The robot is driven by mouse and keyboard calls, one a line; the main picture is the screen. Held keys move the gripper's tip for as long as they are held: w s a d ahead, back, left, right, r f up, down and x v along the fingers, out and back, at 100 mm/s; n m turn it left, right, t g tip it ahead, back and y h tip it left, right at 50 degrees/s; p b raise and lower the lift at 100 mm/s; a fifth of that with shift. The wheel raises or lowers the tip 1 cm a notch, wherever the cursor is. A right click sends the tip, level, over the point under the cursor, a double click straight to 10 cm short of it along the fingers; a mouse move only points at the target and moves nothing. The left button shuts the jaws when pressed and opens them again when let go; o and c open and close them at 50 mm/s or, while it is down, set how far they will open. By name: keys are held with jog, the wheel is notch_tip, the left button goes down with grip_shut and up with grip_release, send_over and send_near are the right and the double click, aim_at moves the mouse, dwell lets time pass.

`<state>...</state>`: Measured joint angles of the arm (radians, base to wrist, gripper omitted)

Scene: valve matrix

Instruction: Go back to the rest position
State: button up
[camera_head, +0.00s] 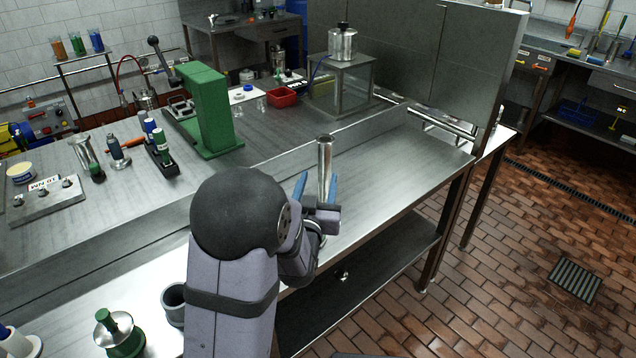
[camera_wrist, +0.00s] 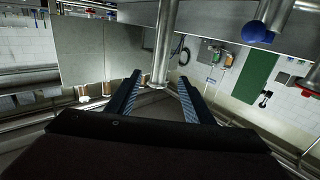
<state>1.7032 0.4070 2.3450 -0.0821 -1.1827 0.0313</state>
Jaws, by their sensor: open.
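My gripper (camera_head: 317,188) is at the middle of the steel bench (camera_head: 400,165), with its two blue-lined fingers apart. An upright shiny metal tube (camera_head: 325,160) shows at the fingers in the head view, its lower end hidden by the gripper. In the wrist view the open fingers (camera_wrist: 159,88) point up the picture, and a metal tube (camera_wrist: 165,45) comes down from the top edge, ending between or just beyond them. I cannot tell whether either finger touches it. My arm hides part of the bench.
A green frame (camera_head: 208,110), a red bin (camera_head: 281,96) and a glass box with a metal pot (camera_head: 342,42) stand behind. A tall steel panel (camera_head: 430,60) rises at the right. A green-topped part (camera_head: 118,333) and a grey cup (camera_head: 173,303) stand near my arm at front left.

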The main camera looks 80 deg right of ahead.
jog(key=w+a+r+n+t+y+p, duration=0.1)
jog(key=w+a+t+y+p, duration=0.15)
jog(key=w, duration=0.85)
jog(key=w+a+r+t+y+p, duration=0.2)
jog(key=w+a+y+p, duration=0.1)
jog(key=w, duration=0.8)
jog(key=w+a+f+n+t+y+p, duration=0.15)
jog(key=w+a+y, duration=0.25)
jog(key=w+a, duration=0.7)
jog(key=w+a+n+t+y, duration=0.25)
jog(key=w+a+y, duration=0.4)
jog(key=a, duration=0.75)
jog(key=a+f+n+g+y, duration=0.1)
jog(key=a+f+n, duration=0.2)
jog(key=a, duration=0.4)
jog(key=a+f+n+g+y, duration=0.1)
jog(key=a+f+n+g, duration=0.15)
jog(key=a, duration=0.55)
jog(key=s+a+f+n+g, duration=0.4)
jog(key=s+a+n, duration=0.4)
jog(key=s, duration=0.4)
jog(key=shift+s+a+f, duration=0.15)
jog(key=shift+a+f, duration=0.05)
jog(key=shift+a, duration=0.3)
